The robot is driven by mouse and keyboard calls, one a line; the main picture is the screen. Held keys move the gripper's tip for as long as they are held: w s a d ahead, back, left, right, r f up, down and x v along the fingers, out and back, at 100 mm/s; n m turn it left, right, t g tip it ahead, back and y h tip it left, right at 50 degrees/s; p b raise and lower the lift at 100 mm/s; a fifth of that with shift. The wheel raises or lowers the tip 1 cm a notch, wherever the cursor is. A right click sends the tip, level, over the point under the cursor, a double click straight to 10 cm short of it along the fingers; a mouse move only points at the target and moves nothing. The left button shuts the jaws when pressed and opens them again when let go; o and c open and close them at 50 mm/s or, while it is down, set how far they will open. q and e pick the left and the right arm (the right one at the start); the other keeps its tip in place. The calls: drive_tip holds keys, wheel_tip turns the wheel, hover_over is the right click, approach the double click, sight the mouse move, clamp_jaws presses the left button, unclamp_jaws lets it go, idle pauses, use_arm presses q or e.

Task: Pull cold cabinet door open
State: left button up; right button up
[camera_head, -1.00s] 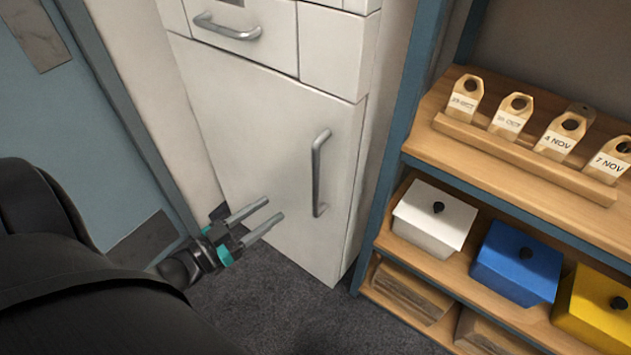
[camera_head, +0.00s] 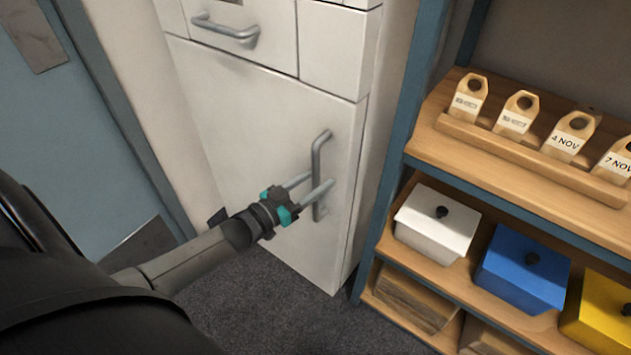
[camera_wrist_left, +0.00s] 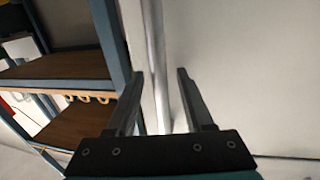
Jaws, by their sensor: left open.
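The cold cabinet door (camera_head: 255,150) is a white panel, closed flush with the cabinet front in the head view. Its grey vertical bar handle (camera_head: 317,155) is near the door's right edge. My left gripper (camera_head: 321,183) is open at the handle's lower half, its two fingers pointing toward the door. In the left wrist view the handle (camera_wrist_left: 158,70) runs upright between the two open fingers (camera_wrist_left: 160,75). Whether a finger touches the handle cannot be told. My right gripper is not in view.
A drawer with a handle (camera_head: 225,30) is above the door. To the right, a blue-framed wooden shelf (camera_head: 520,180) holds dated wooden tags and white (camera_head: 436,222), blue (camera_head: 522,265) and yellow (camera_head: 598,315) boxes. A blue panel (camera_head: 75,130) stands at left. Dark carpet is clear below.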

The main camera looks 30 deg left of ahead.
use_arm(q)
clamp_jaws()
idle(0.5)
idle(1.0)
